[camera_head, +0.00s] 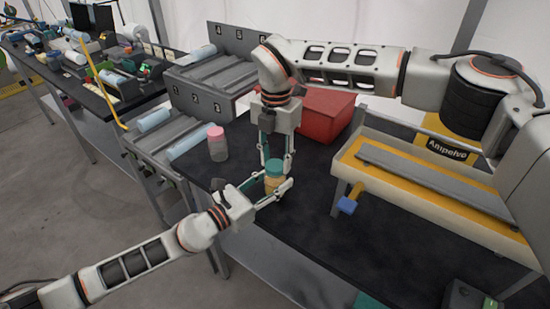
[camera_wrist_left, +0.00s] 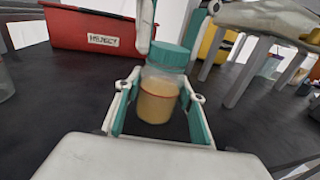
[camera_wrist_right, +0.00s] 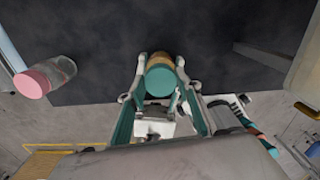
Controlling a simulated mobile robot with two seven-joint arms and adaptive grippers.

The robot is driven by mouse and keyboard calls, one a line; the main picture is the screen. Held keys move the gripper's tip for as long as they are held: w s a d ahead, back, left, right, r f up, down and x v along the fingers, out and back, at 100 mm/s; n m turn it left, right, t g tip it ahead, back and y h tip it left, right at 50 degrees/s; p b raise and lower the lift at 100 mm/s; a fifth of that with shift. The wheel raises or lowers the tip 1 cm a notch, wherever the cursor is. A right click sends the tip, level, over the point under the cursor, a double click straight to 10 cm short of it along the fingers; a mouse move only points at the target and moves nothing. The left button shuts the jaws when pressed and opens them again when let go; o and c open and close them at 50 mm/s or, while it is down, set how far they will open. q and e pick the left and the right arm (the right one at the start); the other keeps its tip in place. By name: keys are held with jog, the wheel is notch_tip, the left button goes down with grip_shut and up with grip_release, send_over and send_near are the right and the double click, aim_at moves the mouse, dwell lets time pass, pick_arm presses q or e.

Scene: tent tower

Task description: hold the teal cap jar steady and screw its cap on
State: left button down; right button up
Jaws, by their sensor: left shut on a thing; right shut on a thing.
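My left gripper (camera_head: 271,188) is shut on the jar's body, one finger on each side. My right gripper (camera_head: 276,164) comes down from above and is shut on the cap; the right wrist view shows the cap (camera_wrist_right: 160,82) between its fingertips.
A pink-capped clear jar (camera_head: 217,143) stands left of my grippers. A red bin (camera_head: 325,112) is behind them. A grey divided rack (camera_head: 215,72) is at the back left. A yellow-and-white tray stand (camera_head: 420,185) is on the right. Dark table surface around the jar is clear.

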jog(key=m, duration=0.7)
jog(key=shift+s+d, duration=0.1)
jog(key=m, duration=0.5)
jog(key=shift+s+m, duration=0.15)
jog(key=shift+m, duration=0.15)
jog(key=m, duration=0.6)
jog(key=shift+s, duration=0.1)
jog(key=m, duration=0.4)
jog(key=shift+s+a+f, duration=0.1)
jog(key=shift+s+a, duration=0.1)
jog(key=shift+a, duration=0.15)
jog(key=o, duration=0.8)
jog(key=shift+w, duration=0.1)
jog(key=shift+c, duration=0.2)
jog(key=shift+d, duration=0.1)
